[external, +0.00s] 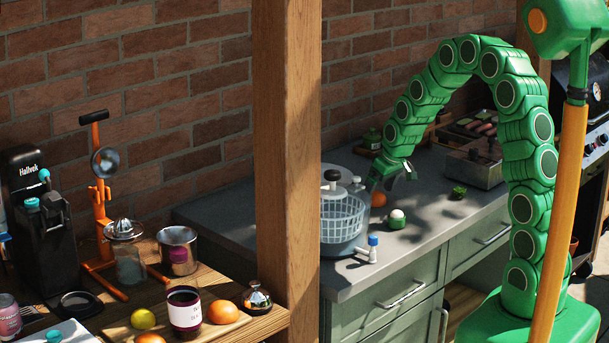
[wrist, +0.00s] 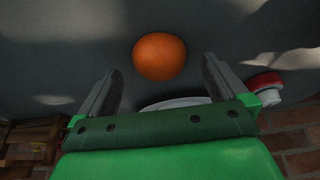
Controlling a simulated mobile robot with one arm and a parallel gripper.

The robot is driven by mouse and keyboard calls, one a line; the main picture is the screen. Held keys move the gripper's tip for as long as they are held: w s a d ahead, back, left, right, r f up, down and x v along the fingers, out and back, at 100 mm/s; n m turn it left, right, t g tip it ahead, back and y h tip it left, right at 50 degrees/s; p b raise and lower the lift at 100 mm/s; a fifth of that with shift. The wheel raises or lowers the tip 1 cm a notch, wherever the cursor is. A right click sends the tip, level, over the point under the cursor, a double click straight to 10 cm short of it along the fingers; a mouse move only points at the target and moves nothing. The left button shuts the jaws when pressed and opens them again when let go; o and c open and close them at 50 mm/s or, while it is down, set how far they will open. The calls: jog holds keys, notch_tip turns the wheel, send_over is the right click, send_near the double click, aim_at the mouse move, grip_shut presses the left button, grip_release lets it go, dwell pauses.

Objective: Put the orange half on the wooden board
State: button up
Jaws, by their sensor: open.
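An orange piece (external: 378,198) rests on the grey counter just right of the salad spinner. In the wrist view the orange (wrist: 159,56) shows its round skin side, ahead of and between my fingertips; no cut face is visible. My gripper (external: 393,177) is low over the counter, close to the orange. In the wrist view its two fingers are apart with nothing held between them. A wooden surface, perhaps the wooden board (external: 244,322), shows on the left table under the fruit; I cannot tell its edges clearly.
The salad spinner (external: 343,215) stands left of my gripper. A green-and-white item (external: 397,219) and a blue-capped bottle (external: 372,248) are near the counter's front. A wooden post (external: 286,150) separates the views of counter and table. The table holds a dark jar (external: 184,312) and a whole orange (external: 223,312).

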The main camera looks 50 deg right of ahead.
jog(key=shift+x, duration=1)
jog(key=c, duration=1.2)
jog(key=shift+o, duration=0.2)
